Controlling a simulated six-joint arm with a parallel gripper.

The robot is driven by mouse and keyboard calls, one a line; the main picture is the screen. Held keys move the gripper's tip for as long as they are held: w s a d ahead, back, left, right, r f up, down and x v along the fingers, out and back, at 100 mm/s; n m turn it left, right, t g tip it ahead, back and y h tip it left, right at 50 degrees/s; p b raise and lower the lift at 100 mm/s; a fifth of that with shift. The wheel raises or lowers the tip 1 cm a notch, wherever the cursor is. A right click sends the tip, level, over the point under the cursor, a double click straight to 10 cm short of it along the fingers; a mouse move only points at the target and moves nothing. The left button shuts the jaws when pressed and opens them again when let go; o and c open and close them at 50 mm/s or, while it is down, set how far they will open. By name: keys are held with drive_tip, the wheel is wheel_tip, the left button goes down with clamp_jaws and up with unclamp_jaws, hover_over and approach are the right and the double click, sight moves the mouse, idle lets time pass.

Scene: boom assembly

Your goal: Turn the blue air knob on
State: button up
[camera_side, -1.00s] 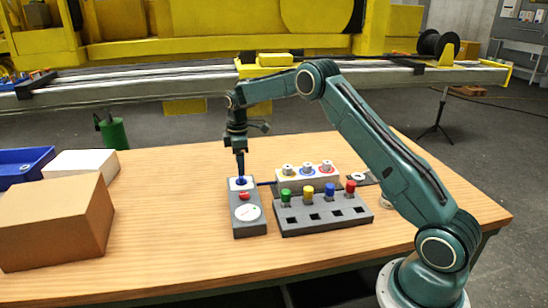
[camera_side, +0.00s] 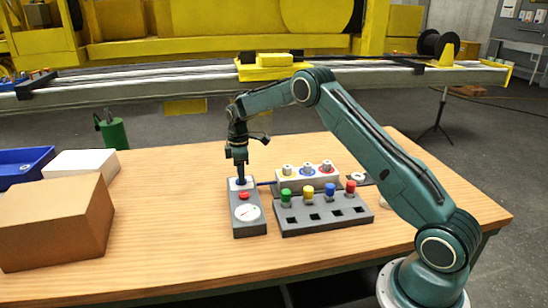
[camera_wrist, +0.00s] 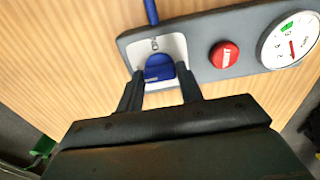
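The blue air knob (camera_wrist: 158,68) sits on a white plate at one end of a grey control box (camera_side: 246,226). In the wrist view my gripper (camera_wrist: 160,72) has one finger on each side of the knob, with what looks like a narrow gap at each fingertip. It points straight down over the knob in the side view (camera_side: 240,179), where the knob is mostly hidden. A red button (camera_wrist: 224,54) and a round white gauge (camera_wrist: 290,36) with a green patch and a red needle are on the same box.
A blue hose (camera_wrist: 151,12) leaves the box near the knob. Right of the box are a grey block (camera_side: 325,222) with several coloured plugs and a white block (camera_side: 308,182) with three ringed ports. A cardboard box (camera_side: 55,222) stands left. Table between is clear.

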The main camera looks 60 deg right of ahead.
drive_tip(key=shift+m, duration=0.4)
drive_tip(key=m, duration=0.8)
drive_tip(key=shift+m, duration=0.4)
drive_tip(key=m, duration=0.4)
drive_tip(key=shift+m, duration=2.2)
drive_tip(key=o, duration=1)
drive_tip(key=shift+r, duration=0.15)
